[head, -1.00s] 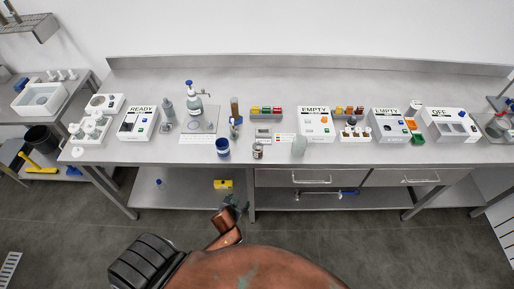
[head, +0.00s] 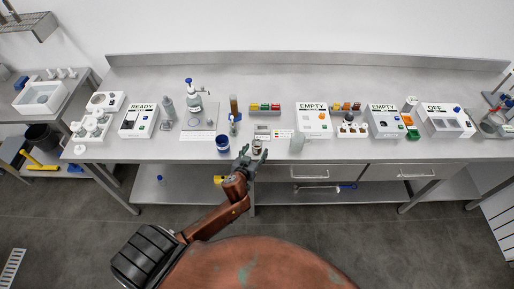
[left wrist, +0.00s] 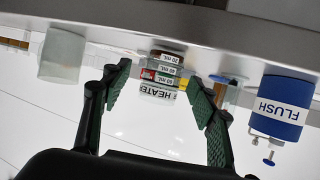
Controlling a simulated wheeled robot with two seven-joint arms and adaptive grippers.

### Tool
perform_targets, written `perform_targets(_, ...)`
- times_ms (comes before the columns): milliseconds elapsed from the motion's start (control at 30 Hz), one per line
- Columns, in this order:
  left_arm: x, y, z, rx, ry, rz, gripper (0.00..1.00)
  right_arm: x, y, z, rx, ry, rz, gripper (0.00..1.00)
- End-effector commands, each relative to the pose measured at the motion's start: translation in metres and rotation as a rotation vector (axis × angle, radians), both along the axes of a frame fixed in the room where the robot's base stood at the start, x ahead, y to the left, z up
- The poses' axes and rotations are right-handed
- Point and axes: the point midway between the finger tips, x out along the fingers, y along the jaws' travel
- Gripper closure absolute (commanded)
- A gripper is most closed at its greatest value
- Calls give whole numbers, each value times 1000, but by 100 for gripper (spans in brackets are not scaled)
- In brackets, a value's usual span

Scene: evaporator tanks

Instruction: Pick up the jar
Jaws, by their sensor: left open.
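A small jar (head: 257,147) with red, dark and white bands stands near the front edge of the bench in the head view. In the left wrist view the jar (left wrist: 161,69) appears upside down, with several mL marks on it; lettering reading HEATER shows at its lower end. My left gripper (head: 253,156) is open at the bench front, close to the jar. In the wrist view its two green-padded fingers lie on either side of the jar, with gaps visible on both sides. I cannot tell how deep the jar is between them. My right gripper is out of view.
A blue FLUSH cup (head: 222,144) stands left of the jar and also shows in the wrist view (left wrist: 281,104). A frosted cylinder (head: 297,144) stands to its right. Machines marked READY (head: 138,121) and EMPTY (head: 313,121) stand behind. Bare bench front lies farther right.

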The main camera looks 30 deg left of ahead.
Motion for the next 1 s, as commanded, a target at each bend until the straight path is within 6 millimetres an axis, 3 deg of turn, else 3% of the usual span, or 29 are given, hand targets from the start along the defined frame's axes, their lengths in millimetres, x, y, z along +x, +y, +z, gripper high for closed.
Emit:
perform_targets(233,29,10,-14,4,1,-2,46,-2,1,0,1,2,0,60)
perform_targets(533,32,11,-16,0,1,-1,46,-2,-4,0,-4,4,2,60)
perform_targets(1000,32,11,-16,1,1,0,79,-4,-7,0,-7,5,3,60)
